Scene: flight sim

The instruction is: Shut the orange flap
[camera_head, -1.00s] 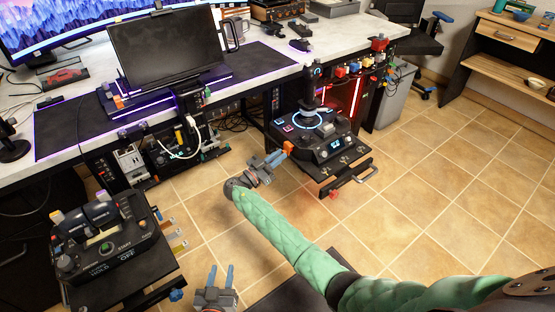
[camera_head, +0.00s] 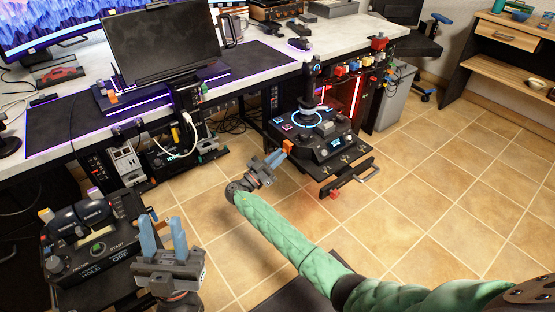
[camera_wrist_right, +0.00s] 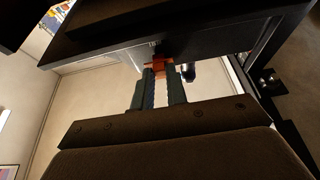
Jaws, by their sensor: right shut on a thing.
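The orange flap (camera_head: 288,146) is a small orange piece at the front left edge of the black joystick console (camera_head: 325,140). It also shows in the right wrist view (camera_wrist_right: 159,61), under a dark panel edge. My right gripper (camera_head: 274,160), on the green arm, is at the console's left front corner with its fingertips at the flap, shut on it. The fingers partly cover the flap, so its exact angle is hard to tell. My left gripper (camera_head: 161,222) is open and empty, fingers pointing up, at lower left beside the START/HOLD/OFF box.
The START/HOLD/OFF box (camera_head: 90,250) stands at lower left. The desk (camera_head: 262,82) with monitors runs across the back. A black handle (camera_head: 368,171) juts out below the console's front. The tiled floor (camera_head: 440,200) on the right is clear.

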